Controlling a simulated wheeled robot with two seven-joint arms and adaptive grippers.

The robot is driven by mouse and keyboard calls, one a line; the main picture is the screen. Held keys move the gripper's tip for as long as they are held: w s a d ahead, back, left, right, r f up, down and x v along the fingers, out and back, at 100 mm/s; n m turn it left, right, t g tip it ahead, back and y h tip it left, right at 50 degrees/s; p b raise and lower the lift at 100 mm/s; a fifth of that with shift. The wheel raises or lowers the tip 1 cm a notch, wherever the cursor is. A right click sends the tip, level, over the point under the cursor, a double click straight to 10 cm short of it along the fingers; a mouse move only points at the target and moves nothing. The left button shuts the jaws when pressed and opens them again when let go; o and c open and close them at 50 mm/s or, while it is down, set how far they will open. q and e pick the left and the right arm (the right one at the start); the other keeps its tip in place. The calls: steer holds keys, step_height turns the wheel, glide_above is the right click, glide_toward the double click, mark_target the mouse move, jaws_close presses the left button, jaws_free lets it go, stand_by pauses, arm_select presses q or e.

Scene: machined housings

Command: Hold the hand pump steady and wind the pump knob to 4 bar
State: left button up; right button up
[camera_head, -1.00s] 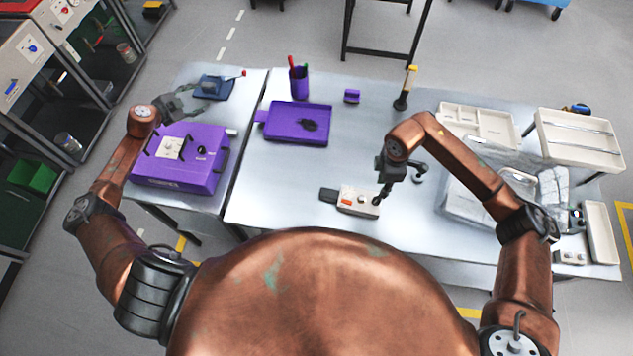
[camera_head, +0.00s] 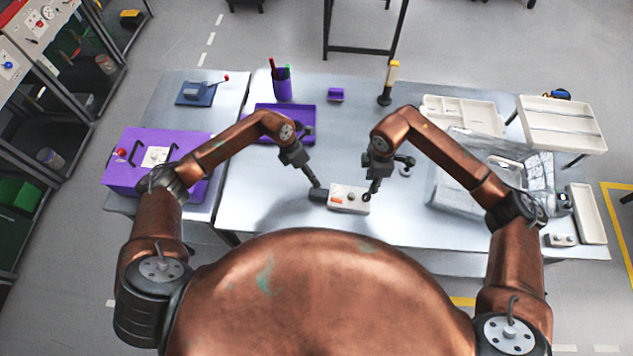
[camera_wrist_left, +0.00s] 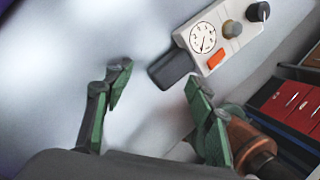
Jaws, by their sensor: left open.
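The hand pump (camera_head: 345,202) lies on the table, a pale box with a dark grip at its left end. In the left wrist view it shows a round gauge (camera_wrist_left: 203,38), an orange button (camera_wrist_left: 216,60), a grey-brown knob (camera_wrist_left: 232,28) and a dark round piece (camera_wrist_left: 259,11) at the far end. The gauge reading is too small to tell. My left gripper (camera_head: 316,186) is open near the dark grip (camera_wrist_left: 172,68); its parted fingers (camera_wrist_left: 158,82) hold nothing. My right gripper (camera_head: 369,192) is at the pump's right end; its fingers are too small to judge.
A purple tray (camera_head: 309,110) and a purple pen cup (camera_head: 283,86) stand behind. A purple case (camera_head: 118,175) is at the left, pale trays (camera_head: 560,143) at the right. A yellow-topped tool (camera_head: 389,82) stands at the back.

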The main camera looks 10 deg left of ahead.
mark_target(315, 191)
arm_select(q)
steer(key=m+y, duration=0.1)
steer(key=m, duration=0.1)
steer(key=s+d+m, duration=0.1)
steer(key=s+d+m+y, duration=0.1)
steer(key=m, duration=0.1)
steer(key=shift+s+d+m+y, duration=0.1)
steer(key=shift+d+m+y, duration=0.1)
steer(key=shift+m+y, duration=0.1)
steer(key=shift+s+d+r+m+y, duration=0.15)
steer(key=shift+m+y, duration=0.15)
steer(key=shift+m, duration=0.3)
steer(key=shift+s+a+m+y, duration=0.15)
steer(key=shift+m+y, duration=0.15)
steer(key=shift+m, duration=0.3)
steer(key=shift+d, duration=0.1)
step_height(315, 191, down, 8)
steer(key=shift+r, duration=0.15)
jaws_close()
